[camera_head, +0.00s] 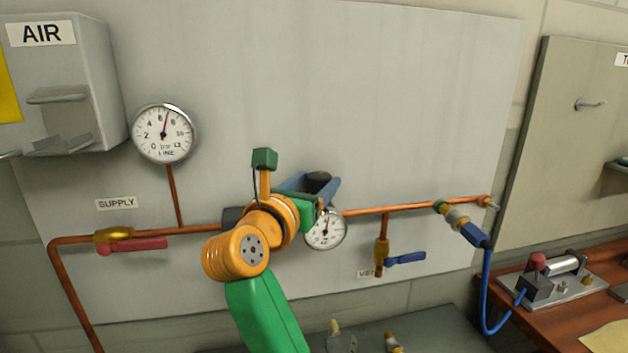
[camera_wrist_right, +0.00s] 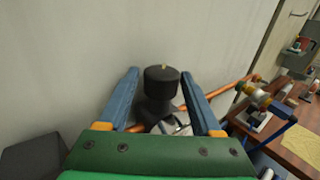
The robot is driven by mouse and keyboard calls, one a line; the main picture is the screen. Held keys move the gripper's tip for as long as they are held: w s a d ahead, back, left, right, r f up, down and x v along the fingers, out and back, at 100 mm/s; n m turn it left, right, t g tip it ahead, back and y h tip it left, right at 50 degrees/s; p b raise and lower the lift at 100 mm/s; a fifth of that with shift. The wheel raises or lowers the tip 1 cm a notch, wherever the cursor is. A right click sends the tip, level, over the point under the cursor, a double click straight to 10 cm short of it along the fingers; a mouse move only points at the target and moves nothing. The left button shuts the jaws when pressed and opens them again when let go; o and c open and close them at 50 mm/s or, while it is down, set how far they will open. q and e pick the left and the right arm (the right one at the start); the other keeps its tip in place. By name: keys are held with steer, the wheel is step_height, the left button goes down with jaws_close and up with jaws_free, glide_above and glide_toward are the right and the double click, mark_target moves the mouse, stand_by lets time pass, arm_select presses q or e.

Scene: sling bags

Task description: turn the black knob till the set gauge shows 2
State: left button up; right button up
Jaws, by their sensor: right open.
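The black knob (camera_head: 319,178) sits on top of a dark regulator body on the copper pipe; the right wrist view shows it (camera_wrist_right: 161,80) with a small pale mark on top. My right gripper (camera_head: 312,186) is open, its two blue fingers on either side of the knob. In the right wrist view the gripper (camera_wrist_right: 160,76) shows a gap between each finger and the knob. The small white set gauge (camera_head: 326,230) is just below, partly covered by the gripper; its needle points nearly straight up, and its numbers are too small to read. My left gripper is not in view.
A red supply handle (camera_head: 133,246) lies along the pipe at left. A blue vent handle (camera_head: 405,258) and a blue hose (camera_head: 487,290) are at right. The panel above the knob is clear.

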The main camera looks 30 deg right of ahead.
steer(key=shift+s, duration=0.15)
jaws_close()
steer(key=shift+r, duration=0.1)
stand_by(0.9)
jaws_free()
steer(key=shift+s+a, duration=0.15)
steer(key=shift+a, duration=0.1)
steer(key=b+v, duration=0.2)
steer(key=v, duration=0.4)
steer(key=shift+s+a+b, duration=0.25)
steer(key=shift+b, duration=0.05)
